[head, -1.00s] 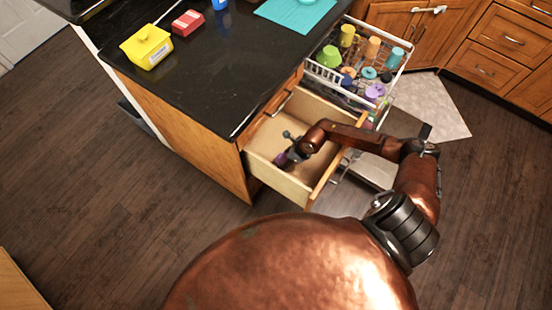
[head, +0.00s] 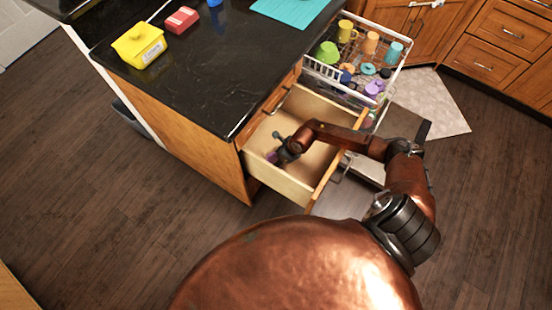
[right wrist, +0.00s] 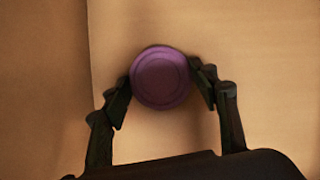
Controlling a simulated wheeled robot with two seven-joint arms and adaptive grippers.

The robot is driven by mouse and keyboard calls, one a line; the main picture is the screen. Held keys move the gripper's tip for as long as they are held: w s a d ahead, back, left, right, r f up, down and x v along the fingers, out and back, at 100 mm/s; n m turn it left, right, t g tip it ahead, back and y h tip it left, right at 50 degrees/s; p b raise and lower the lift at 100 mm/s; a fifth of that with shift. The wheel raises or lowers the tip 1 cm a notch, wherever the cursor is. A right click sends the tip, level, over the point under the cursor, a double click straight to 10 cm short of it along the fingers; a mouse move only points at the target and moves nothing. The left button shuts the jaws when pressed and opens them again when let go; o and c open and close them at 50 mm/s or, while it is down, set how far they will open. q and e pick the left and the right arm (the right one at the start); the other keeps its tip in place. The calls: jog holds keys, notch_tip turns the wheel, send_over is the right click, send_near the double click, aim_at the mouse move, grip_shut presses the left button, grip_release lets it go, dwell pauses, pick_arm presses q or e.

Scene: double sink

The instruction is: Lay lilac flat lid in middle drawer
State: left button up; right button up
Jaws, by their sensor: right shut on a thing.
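The lilac flat lid (right wrist: 160,78) is a round purple disc, seen face-on between the two fingers of my right gripper (right wrist: 161,82) in the right wrist view. The fingers touch it on both sides. In the head view my right gripper (head: 277,153) reaches into the open drawer (head: 280,182), with a small bit of the lid (head: 271,158) showing at its tips. The drawer is pale wood inside and looks otherwise empty. I cannot tell whether the lid touches the drawer floor. My left gripper is not in view.
A pulled-out dishwasher rack (head: 322,70) with several colourful cups and lids stands beyond the drawer. The black counter (head: 215,85) beside it carries a yellow container (head: 139,46), a red box (head: 182,20) and a teal mat (head: 290,10).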

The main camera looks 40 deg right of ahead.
jog(key=o, duration=0.8)
jog(key=shift+f, duration=0.1)
jog(key=shift+o, duration=1.2)
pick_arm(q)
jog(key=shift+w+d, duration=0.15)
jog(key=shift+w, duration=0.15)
pick_arm(e)
jog(key=p+v, duration=0.1)
jog(key=v, duration=0.2)
jog(key=shift+w, duration=0.15)
pick_arm(q)
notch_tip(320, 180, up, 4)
jog(key=p, duration=0.3)
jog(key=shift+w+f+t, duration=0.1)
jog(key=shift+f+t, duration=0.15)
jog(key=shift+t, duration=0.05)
pick_arm(e)
jog(key=v, duration=0.9)
jog(key=shift+s, duration=0.2)
